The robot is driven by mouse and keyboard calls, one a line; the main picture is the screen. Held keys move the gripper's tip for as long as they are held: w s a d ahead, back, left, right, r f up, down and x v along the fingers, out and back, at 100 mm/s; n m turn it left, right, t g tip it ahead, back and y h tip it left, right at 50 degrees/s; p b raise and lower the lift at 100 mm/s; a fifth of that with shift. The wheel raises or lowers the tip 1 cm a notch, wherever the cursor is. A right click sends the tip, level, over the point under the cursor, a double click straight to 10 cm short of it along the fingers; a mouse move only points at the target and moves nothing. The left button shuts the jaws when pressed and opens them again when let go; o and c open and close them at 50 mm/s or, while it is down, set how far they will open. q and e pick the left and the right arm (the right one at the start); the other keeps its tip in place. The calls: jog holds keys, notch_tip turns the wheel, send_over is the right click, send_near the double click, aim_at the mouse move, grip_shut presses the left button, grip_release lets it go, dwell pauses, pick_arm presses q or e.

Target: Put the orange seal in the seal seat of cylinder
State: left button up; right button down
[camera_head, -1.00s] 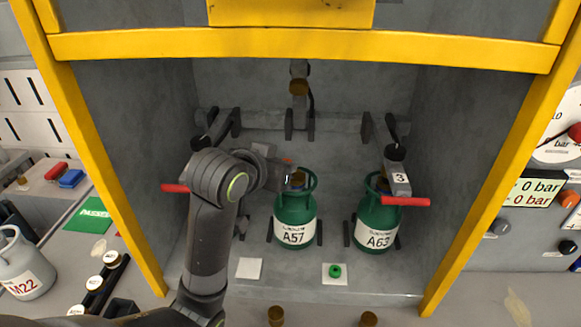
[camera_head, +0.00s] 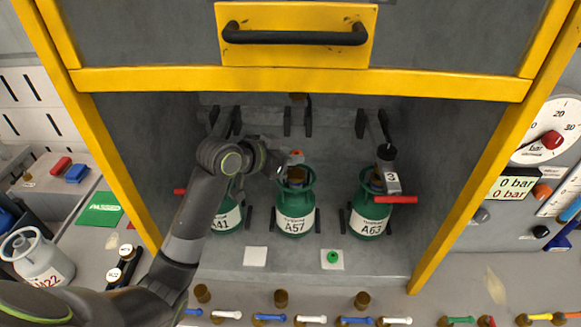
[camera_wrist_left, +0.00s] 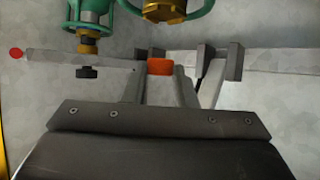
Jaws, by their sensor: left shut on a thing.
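The small orange seal (camera_head: 296,153) is held at the tip of my left gripper (camera_head: 286,158). In the left wrist view the orange seal (camera_wrist_left: 160,66) sits between the fingertips (camera_wrist_left: 160,70), which are shut on it. Green cylinder A57 (camera_head: 294,221) stands upright in the middle of the bay, its brass valve (camera_head: 296,178) inside the collar. In the head view the seal appears just above that collar, apart from the valve. The wrist view shows a brass fitting (camera_wrist_left: 165,9) at the top, beyond the seal. The seal seat cannot be made out. My right gripper is not visible.
Green cylinder A41 (camera_head: 226,221) stands left, partly behind my arm, and A63 (camera_head: 371,220) right, below a red-handled clamp (camera_head: 396,199). The yellow frame (camera_head: 300,80) borders the bay. A green seal lies on a white pad (camera_head: 332,260); another white pad (camera_head: 255,257) is empty.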

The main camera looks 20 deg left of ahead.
aim_at(289, 178)
pick_arm(q)
notch_tip(289, 178, down, 4)
jog(key=shift+f, duration=0.35)
jog(key=shift+f, duration=0.15)
jog(key=o, duration=0.9)
jog(key=shift+o, duration=0.2)
jog(key=shift+p, duration=0.3)
jog(key=b+v, duration=0.1)
jog(key=v, duration=1.1)
jog(key=shift+s+d, duration=0.1)
